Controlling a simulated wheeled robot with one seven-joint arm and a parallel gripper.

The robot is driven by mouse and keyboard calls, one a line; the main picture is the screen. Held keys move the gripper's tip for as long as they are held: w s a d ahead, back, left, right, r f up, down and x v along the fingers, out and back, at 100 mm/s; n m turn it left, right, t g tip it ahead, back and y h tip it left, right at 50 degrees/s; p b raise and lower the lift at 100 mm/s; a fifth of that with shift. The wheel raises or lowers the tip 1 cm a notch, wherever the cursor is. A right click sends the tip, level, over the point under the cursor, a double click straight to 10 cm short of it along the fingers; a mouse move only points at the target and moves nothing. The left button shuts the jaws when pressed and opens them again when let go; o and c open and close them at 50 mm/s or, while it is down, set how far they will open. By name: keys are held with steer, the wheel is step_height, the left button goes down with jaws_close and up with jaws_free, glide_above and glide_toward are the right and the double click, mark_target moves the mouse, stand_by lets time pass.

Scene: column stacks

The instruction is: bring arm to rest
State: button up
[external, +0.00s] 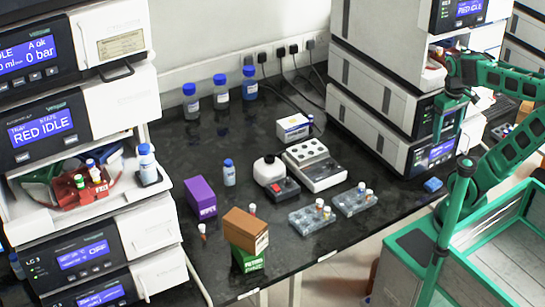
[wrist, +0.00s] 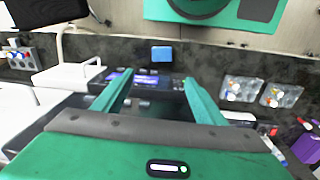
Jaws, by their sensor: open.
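My green arm (external: 515,140) reaches in from the right edge of the external view, beside the right-hand stack of white and grey instruments (external: 405,80). My gripper (external: 440,125) points downward in front of that stack. In the wrist view my gripper (wrist: 155,90) shows two green fingers set wide apart, with nothing between them. A dark instrument panel with small blue lit displays (wrist: 122,77) lies beyond and below the fingers. Whether the fingers touch the stack cannot be told.
A left instrument stack (external: 130,105) holds a tray with a red rack (external: 80,187). The black bench (external: 280,240) carries bottles, a purple box (external: 200,198), a brown box (external: 246,230) on a green box (external: 248,262), and clear vial racks (external: 312,219). A blue block (external: 433,185) lies near the right edge.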

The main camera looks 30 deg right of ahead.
steer(key=s+d+f+m+y, duration=0.1)
steer(key=s+d+f+m, duration=0.1)
steer(key=d+f+m, duration=0.2)
steer(key=shift+s+d+f+m, duration=0.3)
steer(key=shift+d+f+m, duration=0.1)
steer(key=shift+m, duration=0.4)
